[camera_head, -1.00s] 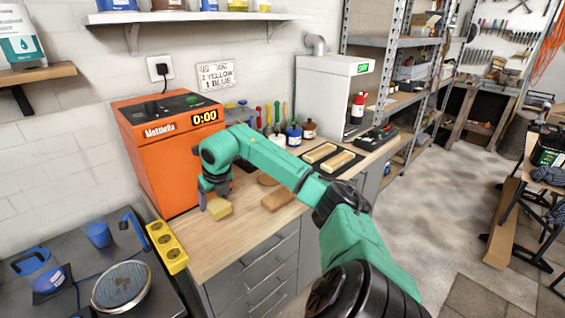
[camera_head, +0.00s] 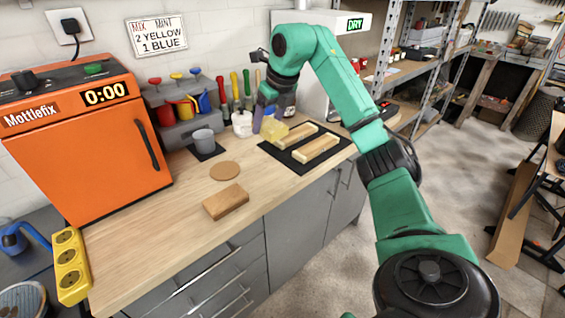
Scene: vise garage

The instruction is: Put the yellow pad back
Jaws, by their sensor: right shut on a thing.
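My right gripper (camera_head: 272,116) is shut on the yellow pad (camera_head: 274,131). It holds the pad at the back left end of a black mat (camera_head: 278,155) on the wooden worktop. I cannot tell whether the pad touches the mat. Two pale wooden blocks (camera_head: 317,147) lie side by side on the mat, just right of the pad. The gripper and wrist hide part of the pad's top. My left gripper is not in view.
A brown block (camera_head: 225,202) and a round cork disc (camera_head: 225,171) lie on the worktop (camera_head: 150,235). A grey cup (camera_head: 204,141) stands left of the gripper, and a white jar (camera_head: 242,124) close beside it. An orange oven (camera_head: 90,145) stands at left.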

